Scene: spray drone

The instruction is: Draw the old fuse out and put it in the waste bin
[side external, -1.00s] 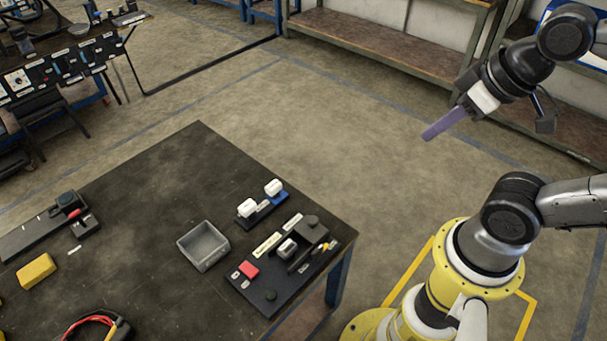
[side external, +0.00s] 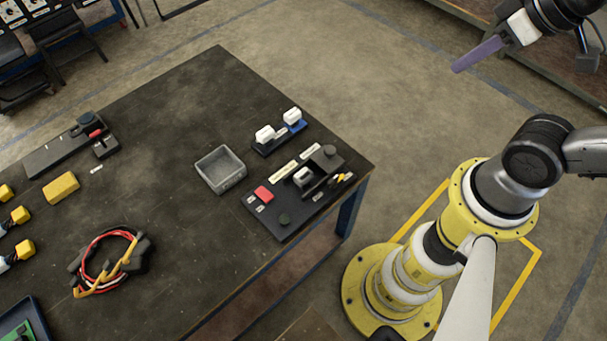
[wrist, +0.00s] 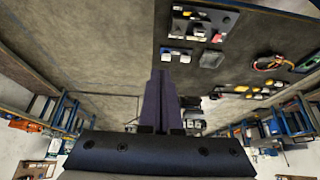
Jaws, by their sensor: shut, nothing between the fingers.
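A white fuse block (side external: 303,177) sits upright in a black panel (side external: 285,218) near the right corner of the table; I take it for the old fuse. A grey open-topped tray (side external: 221,168), which may be the waste bin, stands to the panel's left and looks empty. It also shows in the wrist view (wrist: 212,59). My gripper (side external: 456,70) has long purple fingers. It is shut and empty, high and to the right of the table, well apart from the panel. The closed fingers (wrist: 160,74) also show in the wrist view.
A holder behind the panel bears two white blocks (side external: 265,134) (side external: 292,117), with black and blue bases. The panel also carries a red block (side external: 263,194) and a dark knob (side external: 284,218). Coiled leads (side external: 108,262) and a yellow block (side external: 61,187) lie at left. The table's middle is clear.

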